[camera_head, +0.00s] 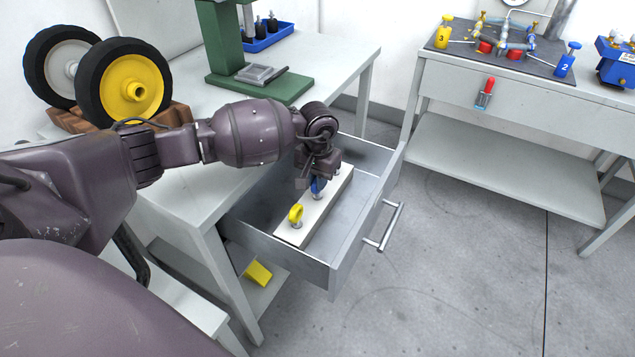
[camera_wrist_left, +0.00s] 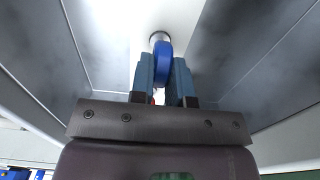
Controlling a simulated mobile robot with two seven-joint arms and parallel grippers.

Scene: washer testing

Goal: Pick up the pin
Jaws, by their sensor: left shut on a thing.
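My left gripper (camera_head: 317,178) reaches down into the open drawer and is shut on a blue pin (camera_head: 318,188). In the left wrist view the pin's blue ring head (camera_wrist_left: 163,64) sits between the two fingers, with a metal end beyond it. The pin stands over a white block (camera_head: 318,213) in the drawer; I cannot tell whether it is still seated in the block. A yellow pin (camera_head: 295,214) stands at the block's near end. The block's far end is partly hidden by my gripper. My right gripper is not in view.
The grey drawer (camera_head: 287,260) is pulled out, its walls close around my gripper. A workbench (camera_head: 335,55) holds wheels (camera_head: 128,88) and a green stand (camera_head: 226,45). Another bench (camera_head: 500,82) with a fixture stands at right. Floor between them is clear.

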